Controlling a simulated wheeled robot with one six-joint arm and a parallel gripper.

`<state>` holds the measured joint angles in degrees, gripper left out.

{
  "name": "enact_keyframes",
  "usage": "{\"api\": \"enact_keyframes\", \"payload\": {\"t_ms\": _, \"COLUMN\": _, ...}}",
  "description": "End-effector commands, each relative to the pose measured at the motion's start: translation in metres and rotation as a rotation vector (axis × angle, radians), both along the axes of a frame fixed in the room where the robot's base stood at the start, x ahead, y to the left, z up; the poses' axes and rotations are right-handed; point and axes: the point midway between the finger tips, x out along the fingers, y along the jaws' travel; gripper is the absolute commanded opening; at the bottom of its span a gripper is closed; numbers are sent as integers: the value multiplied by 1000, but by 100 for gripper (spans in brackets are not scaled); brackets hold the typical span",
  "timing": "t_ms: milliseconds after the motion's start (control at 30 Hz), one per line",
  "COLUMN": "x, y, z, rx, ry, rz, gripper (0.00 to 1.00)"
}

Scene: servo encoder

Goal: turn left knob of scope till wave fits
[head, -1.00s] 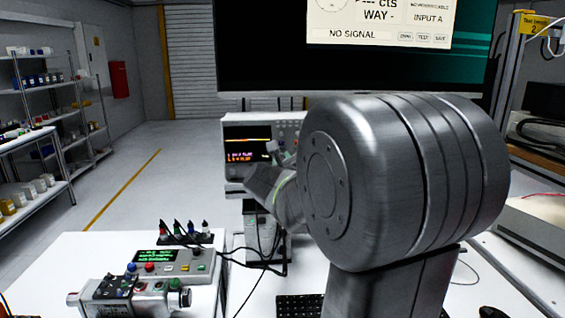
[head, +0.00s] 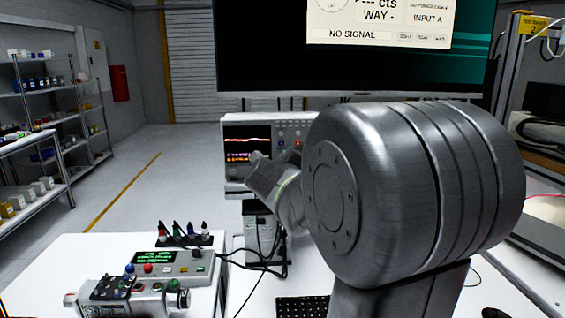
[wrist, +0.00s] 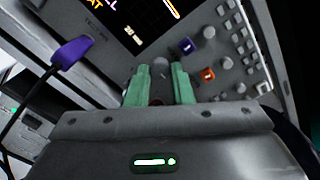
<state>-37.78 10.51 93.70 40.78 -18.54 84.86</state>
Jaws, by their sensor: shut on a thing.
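The scope (head: 232,187) stands beyond my arm in the head view, with a wavy pale trace on its dark screen (head: 248,134). Part of its front is hidden by my wrist. In the wrist view the scope's panel (wrist: 224,88) is close and tilted, with the screen (wrist: 125,14) at the top. My gripper (wrist: 160,67) has its two green fingers on either side of a grey knob (wrist: 160,62) and is shut on it. The knob is mostly hidden by the fingers. Other grey knobs and blue and orange squares sit to its right.
A purple plug (wrist: 70,54) with a black cable is left of my fingers. In the head view a control box (head: 172,265) and a device with buttons (head: 130,296) stand on the left bench. A monitor (head: 270,75) hangs above. A keyboard (head: 302,306) lies in front.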

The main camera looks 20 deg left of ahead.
Motion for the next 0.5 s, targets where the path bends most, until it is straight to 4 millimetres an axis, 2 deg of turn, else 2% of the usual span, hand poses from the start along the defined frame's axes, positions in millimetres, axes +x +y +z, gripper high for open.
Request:
{"api": "enact_keyframes", "payload": {"t_ms": 400, "x": 0, "y": 0, "z": -1, "rx": -8, "ry": -1, "rz": 0, "gripper": 0}}
{"api": "enact_keyframes", "payload": {"t_ms": 433, "x": 0, "y": 0, "z": -1, "rx": -8, "ry": -1, "rz": 0, "gripper": 26}}
{"api": "enact_keyframes", "payload": {"t_ms": 500, "x": 0, "y": 0, "z": -1, "rx": -7, "ry": -1, "rz": 0, "gripper": 30}}
